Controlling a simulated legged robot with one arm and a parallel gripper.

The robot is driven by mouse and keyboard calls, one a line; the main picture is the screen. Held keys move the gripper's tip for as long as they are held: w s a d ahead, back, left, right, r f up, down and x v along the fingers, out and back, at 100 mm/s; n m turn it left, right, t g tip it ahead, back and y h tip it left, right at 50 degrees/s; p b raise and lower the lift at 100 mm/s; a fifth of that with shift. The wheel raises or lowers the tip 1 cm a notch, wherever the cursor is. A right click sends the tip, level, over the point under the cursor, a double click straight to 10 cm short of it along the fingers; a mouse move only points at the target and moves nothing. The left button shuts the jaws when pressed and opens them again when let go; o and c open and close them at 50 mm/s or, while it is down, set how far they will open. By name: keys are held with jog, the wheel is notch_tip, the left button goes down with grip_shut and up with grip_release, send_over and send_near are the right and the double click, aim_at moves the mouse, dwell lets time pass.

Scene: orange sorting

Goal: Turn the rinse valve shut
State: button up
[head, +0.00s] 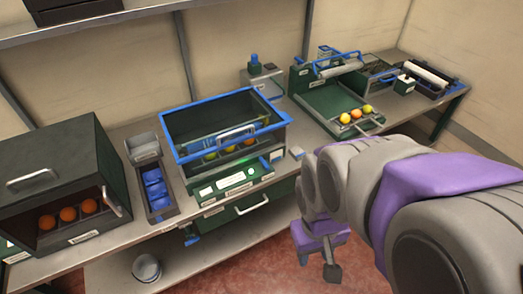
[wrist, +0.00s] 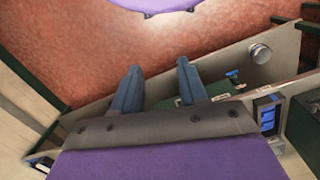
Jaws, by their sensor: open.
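A small blue fitting (head: 191,238) sits low at the front of the bench, left of the green drawer. It may be the rinse valve; its handle position is too small to tell. It also shows in the wrist view (wrist: 233,73), right of my fingers. Another blue-topped fitting (head: 255,60) stands on a grey box at the back; I cannot tell which one is the valve. My gripper (head: 318,265) hangs in front of the bench, right of the drawer, over the red floor. In the wrist view my gripper (wrist: 158,67) is open and empty, apart from both fittings.
A blue-rimmed green bin (head: 280,133) holds several fruits. A dark green cabinet (head: 60,150) with oranges stands left. A green tray (head: 315,98) with fruit is right of centre. A grey bucket (head: 146,268) stands on the lower shelf. The floor before the bench is clear.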

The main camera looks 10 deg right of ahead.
jog(key=w+d+f+n+t+y+p, duration=0.1)
jog(key=w+d+f+t+y+p, duration=0.1)
jog(key=w+f+t, duration=0.4)
jog(key=w+d+f+n+t+y+p, duration=0.2)
jog(key=w+f+t, duration=0.5)
jog(key=w+f, duration=0.7)
jog(key=w+d+p, duration=0.1)
jog(key=w, duration=1.1)
jog(key=shift+f+t+y, duration=0.2)
jog(key=shift+t+y, duration=0.1)
jog(key=shift+w+d, duration=0.1)
jog(key=shift+w, duration=0.1)
jog(key=b, duration=1.2)
send_near(266, 164)
jog(key=b+x, duration=0.2)
jog(key=x, duration=0.7)
jog(key=shift+f, duration=0.1)
jog(key=shift+c, duration=0.2)
